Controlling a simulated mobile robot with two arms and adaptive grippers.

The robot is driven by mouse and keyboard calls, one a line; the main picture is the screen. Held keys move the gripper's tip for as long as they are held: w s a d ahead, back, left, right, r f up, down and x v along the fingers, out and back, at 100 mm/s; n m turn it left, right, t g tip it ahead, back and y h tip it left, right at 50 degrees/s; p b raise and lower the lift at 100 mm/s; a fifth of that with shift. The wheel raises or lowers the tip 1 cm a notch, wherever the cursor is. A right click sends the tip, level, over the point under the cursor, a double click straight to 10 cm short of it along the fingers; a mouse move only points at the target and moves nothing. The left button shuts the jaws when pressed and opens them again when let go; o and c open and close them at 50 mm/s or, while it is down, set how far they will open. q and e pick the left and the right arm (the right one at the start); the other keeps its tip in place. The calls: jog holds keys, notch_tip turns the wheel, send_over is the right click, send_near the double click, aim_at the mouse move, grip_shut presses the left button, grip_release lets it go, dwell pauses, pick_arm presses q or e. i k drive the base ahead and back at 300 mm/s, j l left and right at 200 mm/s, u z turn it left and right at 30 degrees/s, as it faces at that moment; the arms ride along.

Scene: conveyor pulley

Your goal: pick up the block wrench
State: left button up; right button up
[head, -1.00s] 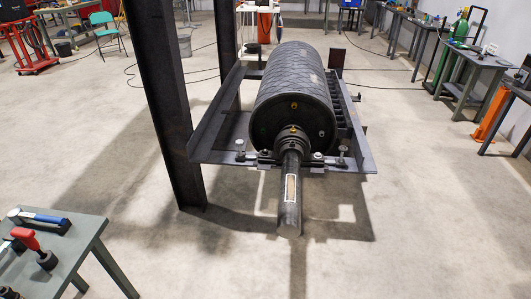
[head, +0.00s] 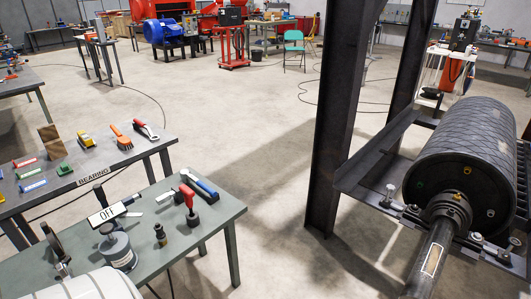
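I cannot tell for certain which tool is the block wrench. Neither of my grippers is in view.
The grey table (head: 75,185) bears a "BEARING" label. A steel post (head: 335,120) and conveyor pulley (head: 465,155) stand right. Floor between (head: 265,190) is clear.

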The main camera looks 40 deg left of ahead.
aim_at(185, 174)
jog(key=u, duration=1.05)
jog(key=i+j, duration=0.05)
